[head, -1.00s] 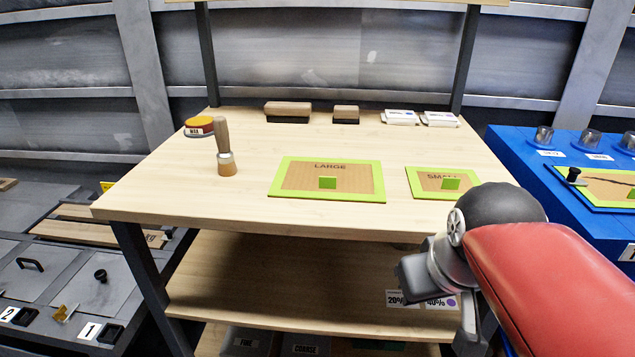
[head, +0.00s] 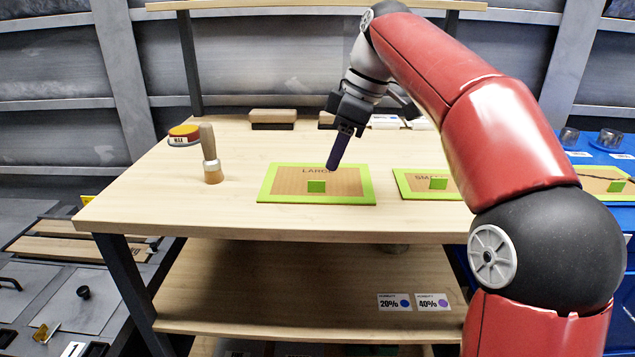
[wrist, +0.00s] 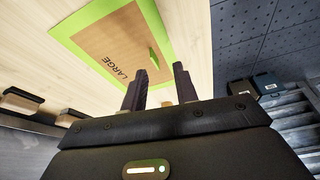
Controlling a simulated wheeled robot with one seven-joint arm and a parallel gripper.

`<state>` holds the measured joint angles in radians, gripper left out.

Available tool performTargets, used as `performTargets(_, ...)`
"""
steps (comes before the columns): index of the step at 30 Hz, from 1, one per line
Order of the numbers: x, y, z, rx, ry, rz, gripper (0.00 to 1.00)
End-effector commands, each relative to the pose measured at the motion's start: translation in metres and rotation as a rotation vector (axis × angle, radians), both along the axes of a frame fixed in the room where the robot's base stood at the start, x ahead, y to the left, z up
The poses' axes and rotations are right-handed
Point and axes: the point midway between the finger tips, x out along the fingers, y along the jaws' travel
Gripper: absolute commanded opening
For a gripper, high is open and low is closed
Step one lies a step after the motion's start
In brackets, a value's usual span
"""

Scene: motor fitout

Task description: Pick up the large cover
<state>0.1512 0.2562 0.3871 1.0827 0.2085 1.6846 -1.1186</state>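The large cover (head: 285,187) is a flat brown panel with a green border, marked LARGE, with a small green block-shaped handle (head: 316,186). It lies flat on the wooden tabletop. It also shows in the wrist view (wrist: 118,42), with its handle (wrist: 154,58) beyond my fingertips. My gripper (head: 335,165) is above the cover's back right part, fingers pointing down. In the wrist view my gripper (wrist: 163,78) has its two fingers apart with nothing between them.
A smaller cover (head: 403,186), partly hidden by my arm, lies to the right. A wooden-handled tool (head: 210,155) and a round MAX tin (head: 184,134) stand left. Wooden blocks (head: 272,118) sit at the back. A blue bench (head: 612,148) is at the right.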

Motion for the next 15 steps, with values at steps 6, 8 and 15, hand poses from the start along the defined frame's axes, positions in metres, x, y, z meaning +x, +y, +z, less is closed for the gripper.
performTargets(6, 0.021, -0.001, 0.003, 0.059, -0.007, 0.155, 0.29)
performTargets(8, 0.022, 0.000, -0.001, 0.063, -0.007, 0.165, 0.29)
performTargets(15, 0.021, 0.011, -0.026, 0.061, -0.006, 0.165, 0.29)
